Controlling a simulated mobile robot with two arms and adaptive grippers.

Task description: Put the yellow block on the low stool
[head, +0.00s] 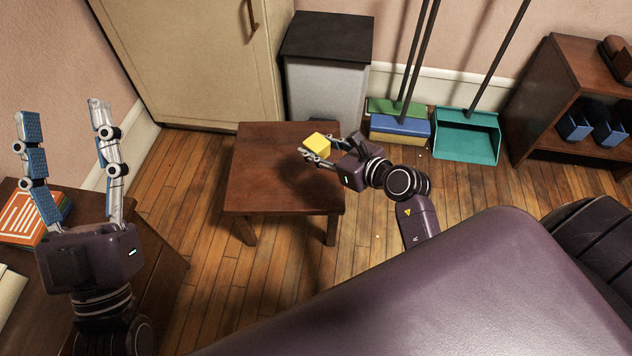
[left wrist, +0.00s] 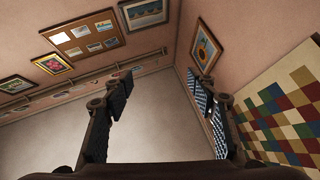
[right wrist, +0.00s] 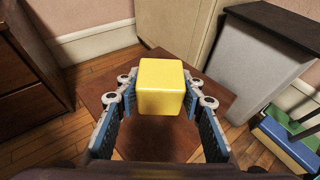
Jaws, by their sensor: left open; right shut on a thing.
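The yellow block (head: 316,144) is between the fingers of my right gripper (head: 312,149), which is shut on it. The block also shows in the right wrist view (right wrist: 161,88), at the fingertips. The low stool (head: 265,180) is brown wood with a square top, and its top shows below the block in the right wrist view (right wrist: 190,140). The block is over the right part of the stool top; I cannot tell how large any gap beneath it is. My left gripper (head: 63,110) is open and empty, fingers pointing up, at the far left; its fingers also show in the left wrist view (left wrist: 160,82).
A beige cabinet (head: 190,60) and a grey bin with a dark lid (head: 325,85) stand behind the stool. A brown desk (head: 150,285) is at left. The rest of the stool top is bare.

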